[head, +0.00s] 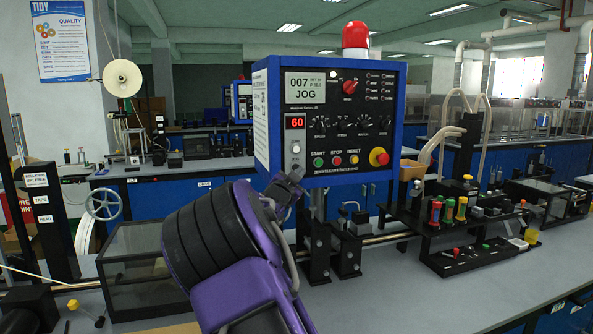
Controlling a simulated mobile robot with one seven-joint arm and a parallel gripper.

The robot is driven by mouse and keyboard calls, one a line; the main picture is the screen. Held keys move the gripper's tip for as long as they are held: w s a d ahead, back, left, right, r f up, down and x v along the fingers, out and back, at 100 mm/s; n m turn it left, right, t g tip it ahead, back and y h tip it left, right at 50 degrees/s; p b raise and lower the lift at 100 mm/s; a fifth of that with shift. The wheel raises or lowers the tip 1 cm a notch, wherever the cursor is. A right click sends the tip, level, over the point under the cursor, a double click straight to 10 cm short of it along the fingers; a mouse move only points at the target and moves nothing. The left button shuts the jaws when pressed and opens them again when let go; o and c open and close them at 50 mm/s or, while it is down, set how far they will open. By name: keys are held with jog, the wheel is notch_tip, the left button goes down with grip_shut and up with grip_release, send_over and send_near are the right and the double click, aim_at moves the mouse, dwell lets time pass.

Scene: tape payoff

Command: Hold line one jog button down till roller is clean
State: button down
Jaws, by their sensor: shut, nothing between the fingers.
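A blue-framed control panel (340,95) stands at centre; its display (312,84) reads "007 JOG". Below it a red readout (295,122) shows 60. A small pale button (296,149) sits under the readout. No legible label shows which control is the line one jog button. My gripper (297,171) is shut and empty, at the panel's lower left corner just below the pale button. I cannot tell whether its tips touch the panel. My purple and black arm hides part of the bench and line. I cannot tell which part is the roller or whether it is clean.
Green start (319,162), red stop (337,160) and yellow reset (354,159) buttons line the panel's lower edge, with a red emergency stop (379,157) to their right. A dark clear-sided box (140,270) stands left of my arm. The bench's front right (440,300) is clear.

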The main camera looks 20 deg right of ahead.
jog(key=s+b, duration=0.3)
jog(key=s, duration=0.2)
dwell(0.6)
